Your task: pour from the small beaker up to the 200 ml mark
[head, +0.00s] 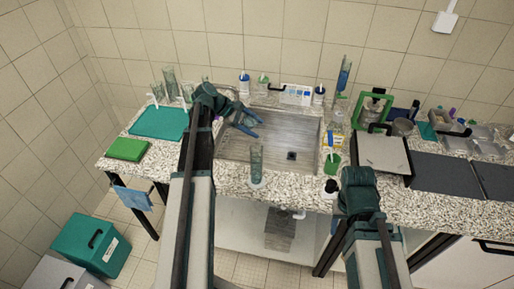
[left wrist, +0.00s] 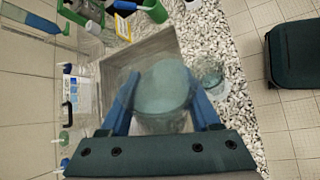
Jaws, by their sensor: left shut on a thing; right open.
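My left gripper (head: 247,122) is over the left part of the sink, its blue fingers shut on a glass beaker. The held beaker (left wrist: 163,92) shows large between the fingers in the left wrist view and looks pale teal; its fill level cannot be read. In the head view it is hard to make out. A tall clear glass (head: 256,165) stands upright on the counter's front strip, below and apart from my left gripper. It also shows in the left wrist view (left wrist: 208,75); its marks are not legible. My right gripper (head: 357,184) is over the front right counter, its fingers hidden.
The sink (head: 228,148) lies behind the tall glass. Several glass vessels (head: 170,82) stand by a teal mat (head: 158,123) at left. A green sponge-like block (head: 127,149) lies nearby. Bottles (head: 245,83) line the back. A grey-topped device (head: 383,153) stands right of the sink.

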